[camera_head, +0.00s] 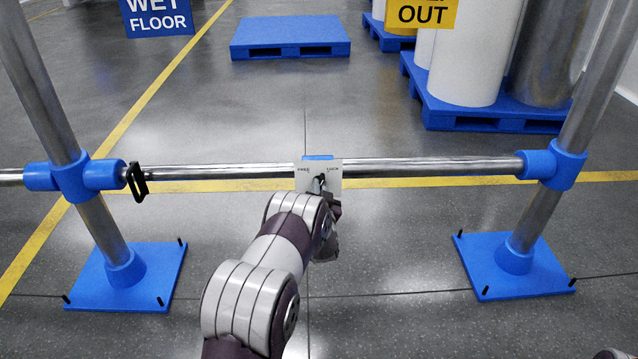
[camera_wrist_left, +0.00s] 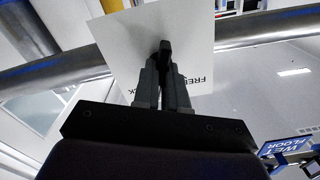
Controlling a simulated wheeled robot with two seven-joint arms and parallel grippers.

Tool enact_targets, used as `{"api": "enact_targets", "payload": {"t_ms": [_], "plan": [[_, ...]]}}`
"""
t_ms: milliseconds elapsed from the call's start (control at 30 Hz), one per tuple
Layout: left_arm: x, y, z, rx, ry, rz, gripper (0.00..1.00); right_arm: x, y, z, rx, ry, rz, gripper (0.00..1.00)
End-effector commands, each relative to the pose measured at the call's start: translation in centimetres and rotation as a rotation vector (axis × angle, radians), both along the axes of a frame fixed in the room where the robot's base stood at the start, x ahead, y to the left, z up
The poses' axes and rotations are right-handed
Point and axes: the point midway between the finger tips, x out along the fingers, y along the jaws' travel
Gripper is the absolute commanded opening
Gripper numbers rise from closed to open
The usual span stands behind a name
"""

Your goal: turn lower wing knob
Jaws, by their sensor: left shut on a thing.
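A white plate (camera_head: 305,182) with small lettering is mounted on the horizontal steel rail, near its middle. The left wrist view shows the plate (camera_wrist_left: 195,38) up close, with "FREE" legible upside down. A dark knob (camera_wrist_left: 165,48) stands out from the plate between my left gripper's fingertips. My left gripper (camera_wrist_left: 165,75) is shut on the knob; in the head view the gripper (camera_head: 322,186) is at the plate, mostly hidden by its own arm. The knob's exact angle against the lettering is hard to tell. My right gripper is not seen in either view.
The steel rail (camera_head: 430,167) runs between two uprights on blue base plates (camera_head: 128,276). A black clip (camera_head: 137,182) hangs on its left part. Blue pallets (camera_head: 290,38) and white drums (camera_head: 468,60) stand behind. The floor between the base plates is clear.

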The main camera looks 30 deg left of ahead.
Motion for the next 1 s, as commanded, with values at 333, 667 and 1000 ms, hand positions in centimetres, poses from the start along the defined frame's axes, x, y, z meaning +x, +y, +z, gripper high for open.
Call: {"api": "enact_targets", "payload": {"t_ms": [333, 667, 1000], "plan": [[0.3, 0.1, 0.8, 0.221, 0.118, 0.003, 0.0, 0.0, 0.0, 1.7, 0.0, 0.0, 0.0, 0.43], [0.3, 0.1, 0.8, 0.326, 0.18, 0.005, 0.0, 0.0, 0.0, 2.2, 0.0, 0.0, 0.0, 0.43], [0.3, 0.2, 0.8, 0.348, 0.192, 0.005, 0.0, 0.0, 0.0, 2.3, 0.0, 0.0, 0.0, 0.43]]}}
